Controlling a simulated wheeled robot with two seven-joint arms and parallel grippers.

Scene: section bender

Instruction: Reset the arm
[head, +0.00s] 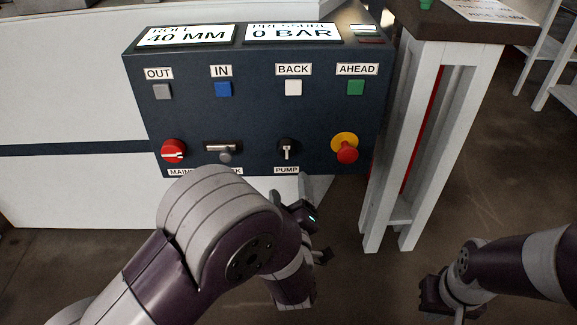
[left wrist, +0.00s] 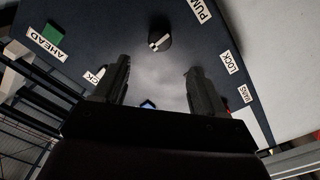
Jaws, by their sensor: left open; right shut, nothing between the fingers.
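The dark blue control panel (head: 265,115) shows in the head view, with labelled buttons above and a row of knobs below. My left gripper (head: 313,224) is below the panel's lower edge in the head view, partly hidden by my own arm. In the left wrist view its two fingers (left wrist: 158,65) are apart with nothing between them. The black PUMP knob (left wrist: 159,41) shows beyond the fingertips, apart from them. My right gripper (head: 437,295) is shut and empty, low at the right over the floor.
The panel carries a red main switch (head: 173,151), a lock switch (head: 223,148) and a red emergency stop (head: 346,149). Displays read ROLL 40 MM (head: 187,35) and PRESSURE 0 BAR (head: 292,32). A white-legged table (head: 408,130) stands close right of the panel. Floor between my grippers is clear.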

